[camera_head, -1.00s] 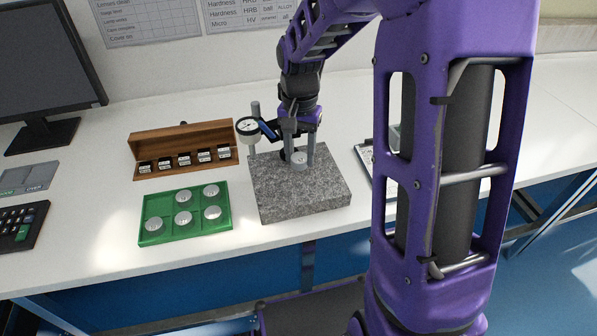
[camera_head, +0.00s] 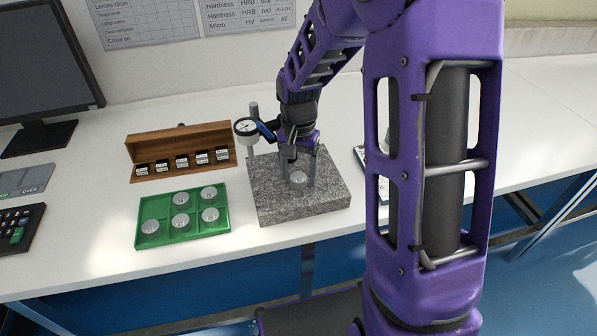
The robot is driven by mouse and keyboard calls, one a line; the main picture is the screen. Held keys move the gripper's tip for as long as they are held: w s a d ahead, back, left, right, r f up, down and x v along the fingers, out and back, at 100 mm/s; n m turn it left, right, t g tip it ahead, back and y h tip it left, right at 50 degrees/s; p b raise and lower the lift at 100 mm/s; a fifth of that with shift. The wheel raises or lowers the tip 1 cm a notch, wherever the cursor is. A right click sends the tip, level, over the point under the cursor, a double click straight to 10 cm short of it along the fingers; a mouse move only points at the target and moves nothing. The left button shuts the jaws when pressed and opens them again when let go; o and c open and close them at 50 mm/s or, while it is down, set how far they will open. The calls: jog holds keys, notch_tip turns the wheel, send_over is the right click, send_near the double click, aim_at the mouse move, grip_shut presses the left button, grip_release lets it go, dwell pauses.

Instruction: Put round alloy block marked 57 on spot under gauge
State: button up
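A round silver alloy block (camera_head: 298,178) is at the grey granite plate (camera_head: 270,208), between the two fingers of my gripper (camera_head: 298,175). The fingers appear shut on its sides. Its marking is too small to read, and I cannot tell whether it touches the stone. The dial gauge (camera_head: 246,127) is on its stand at the plate's back left, left of my gripper. No marked spot under the gauge can be made out. Several similar round blocks sit in the green tray (camera_head: 222,226) left of the plate; the tray's back-left place is empty.
A wooden box (camera_head: 165,147) with several small labelled blocks stands behind the green tray. A monitor (camera_head: 45,70) and keyboard (camera_head: 18,228) are at the left. A flat item (camera_head: 360,158) lies right of the plate, partly hidden by my arm.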

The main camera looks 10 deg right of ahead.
aim_at(298, 177)
jog(key=shift+o, duration=0.2)
jog(key=shift+r, duration=0.1)
notch_tip(298, 177, up, 12)
jog(key=p, duration=0.2)
dwell(0.3)
jog(key=shift+s, duration=0.1)
